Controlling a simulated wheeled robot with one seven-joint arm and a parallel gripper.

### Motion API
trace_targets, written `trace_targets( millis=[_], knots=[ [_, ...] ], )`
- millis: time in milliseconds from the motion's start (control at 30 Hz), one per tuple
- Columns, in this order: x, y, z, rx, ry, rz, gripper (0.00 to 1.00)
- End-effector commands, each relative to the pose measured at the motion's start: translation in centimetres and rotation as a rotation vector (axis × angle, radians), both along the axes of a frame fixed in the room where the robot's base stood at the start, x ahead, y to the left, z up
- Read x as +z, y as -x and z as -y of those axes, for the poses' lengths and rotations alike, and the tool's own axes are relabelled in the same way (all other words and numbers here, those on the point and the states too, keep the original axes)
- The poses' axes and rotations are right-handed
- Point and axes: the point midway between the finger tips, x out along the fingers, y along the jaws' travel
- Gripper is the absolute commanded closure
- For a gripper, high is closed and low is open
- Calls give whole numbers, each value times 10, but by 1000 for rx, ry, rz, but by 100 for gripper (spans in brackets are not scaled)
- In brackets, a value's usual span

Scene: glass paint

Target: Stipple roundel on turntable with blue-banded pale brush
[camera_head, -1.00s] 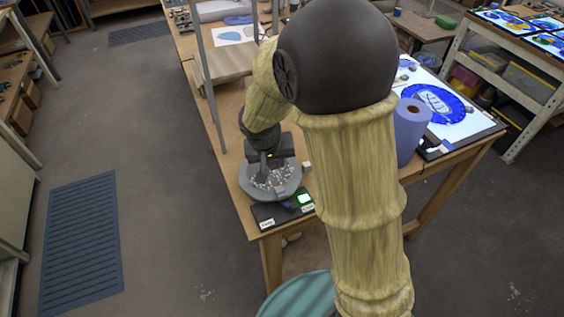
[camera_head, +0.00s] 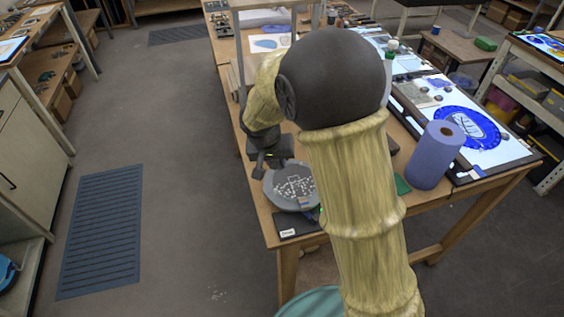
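The turntable (camera_head: 278,201) is a grey disc near the front left corner of the wooden bench. On it lies the roundel (camera_head: 294,186), dark with a pale speckled pattern. Part of its right side is hidden by my arm. My gripper (camera_head: 266,164) is dark and points down at the far left edge of the turntable. Its fingers are too small and dark to tell open from shut. I cannot make out the blue-banded pale brush, in the gripper or on the bench.
A dark labelled tray (camera_head: 291,226) lies in front of the turntable, partly behind my arm. A blue paper roll (camera_head: 434,156) stands to the right, beside a light panel (camera_head: 491,150) with blue glass painting. A grey post rises at the bench's left edge.

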Motion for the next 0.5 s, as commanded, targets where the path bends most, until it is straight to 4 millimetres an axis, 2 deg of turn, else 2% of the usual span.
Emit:
trace_targets(
  millis=[267,500],
  knots=[
    [-1,0,0,-1,0,0,100],
    [-13,0,1,-1,0,0,100]
  ],
)
